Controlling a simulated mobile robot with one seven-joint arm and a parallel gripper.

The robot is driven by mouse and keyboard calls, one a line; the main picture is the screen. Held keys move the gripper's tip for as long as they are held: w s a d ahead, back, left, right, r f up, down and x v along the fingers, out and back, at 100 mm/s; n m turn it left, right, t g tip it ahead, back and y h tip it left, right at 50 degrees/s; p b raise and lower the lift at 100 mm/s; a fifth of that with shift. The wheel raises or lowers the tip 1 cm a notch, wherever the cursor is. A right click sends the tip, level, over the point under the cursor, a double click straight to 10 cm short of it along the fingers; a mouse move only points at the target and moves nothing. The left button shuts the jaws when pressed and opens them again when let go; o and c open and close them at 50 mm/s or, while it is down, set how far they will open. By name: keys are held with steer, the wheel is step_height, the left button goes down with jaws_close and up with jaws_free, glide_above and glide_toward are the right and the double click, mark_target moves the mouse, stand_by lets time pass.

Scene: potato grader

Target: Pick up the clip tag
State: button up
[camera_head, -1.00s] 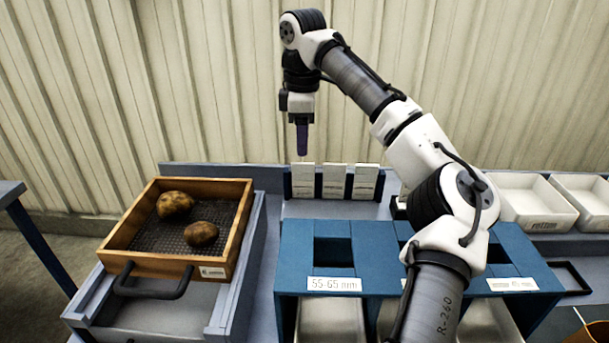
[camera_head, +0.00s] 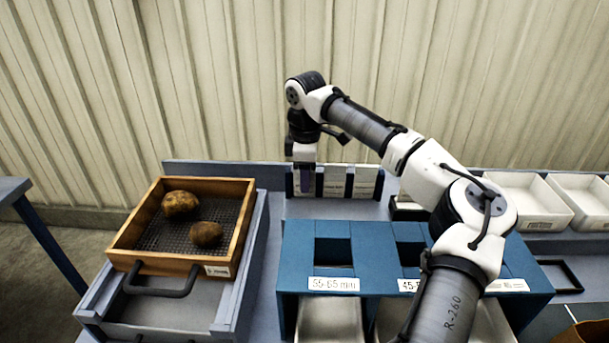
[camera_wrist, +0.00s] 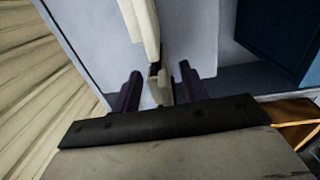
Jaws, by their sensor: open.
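Three white tags stand in a row in a blue-grey rack at the back of the bench. The leftmost tag (camera_head: 315,184) is partly hidden by my gripper (camera_head: 304,182), which points down over it. In the wrist view the dark purple fingers of my gripper (camera_wrist: 160,88) are apart. A cream-white tag (camera_wrist: 145,24), seen nearly edge-on, shows between them with a dark part at its near end. I cannot tell whether either finger touches it. The middle tag (camera_head: 334,182) and right tag (camera_head: 366,182) are just to the right.
A wooden sieve tray (camera_head: 124,246) with two potatoes stands at the left. A blue sizing block (camera_head: 372,244) with openings and labels stands in front of the tags. White bins (camera_head: 527,218) are at the right. A ribbed wall (camera_head: 200,80) rises behind the bench.

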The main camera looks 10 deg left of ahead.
steer(key=shift+c, duration=0.2)
jaws_close()
steer(key=shift+r, duration=0.15)
